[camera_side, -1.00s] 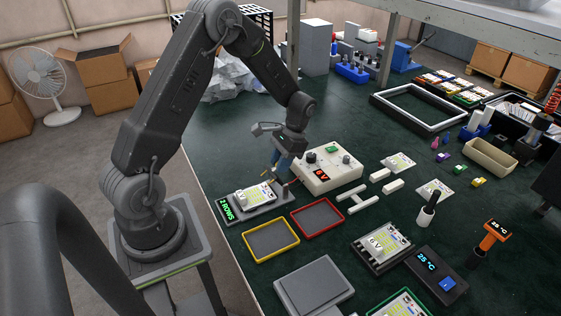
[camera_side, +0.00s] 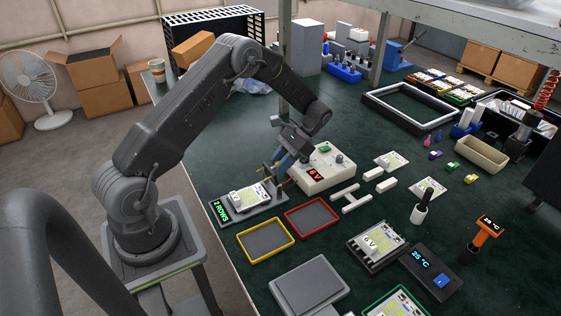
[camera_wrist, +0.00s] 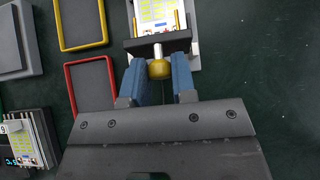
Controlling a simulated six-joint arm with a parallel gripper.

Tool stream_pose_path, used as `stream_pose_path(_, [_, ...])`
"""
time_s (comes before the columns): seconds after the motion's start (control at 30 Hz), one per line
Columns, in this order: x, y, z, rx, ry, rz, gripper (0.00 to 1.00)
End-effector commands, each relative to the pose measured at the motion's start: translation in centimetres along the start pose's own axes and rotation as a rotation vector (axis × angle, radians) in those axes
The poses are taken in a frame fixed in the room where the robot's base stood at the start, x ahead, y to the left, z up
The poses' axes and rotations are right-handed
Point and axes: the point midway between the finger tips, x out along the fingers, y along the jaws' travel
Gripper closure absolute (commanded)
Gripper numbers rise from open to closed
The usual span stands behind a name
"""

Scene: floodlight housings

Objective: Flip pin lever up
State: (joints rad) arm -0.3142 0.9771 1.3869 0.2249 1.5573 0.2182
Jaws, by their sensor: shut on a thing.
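The pin lever's yellow ball knob (camera_wrist: 159,69) sits between my two blue fingers in the wrist view. My gripper (camera_wrist: 159,82) is shut on this knob; it also shows in the side view (camera_side: 280,168). The lever's short stem runs from the knob to a dark bar (camera_wrist: 124,48) at the end of a grey fixture (camera_side: 228,219). A white board with yellow-green labels (camera_side: 250,196) lies on the fixture. A green "2 ROWS" display (camera_side: 220,211) is at its left end. In the side view my fingers hide part of the lever, so its exact tilt is unclear.
A beige box with a red "6 V" display (camera_side: 322,168) stands close to the right of my gripper. A yellow-rimmed tray (camera_side: 243,238) and a red-rimmed tray (camera_side: 290,222) lie in front. Bare green bench (camera_side: 225,140) lies behind the fixture.

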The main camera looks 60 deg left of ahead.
Motion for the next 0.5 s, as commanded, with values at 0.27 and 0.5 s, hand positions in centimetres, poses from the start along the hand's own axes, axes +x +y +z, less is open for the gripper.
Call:
stream_pose_path(0.27, [-0.01,-0.01,-0.02,0.000,0.003,0.000,0.55])
stream_pose_path(0.5, [-0.01,0.00,-0.01,0.000,0.003,0.000,0.51])
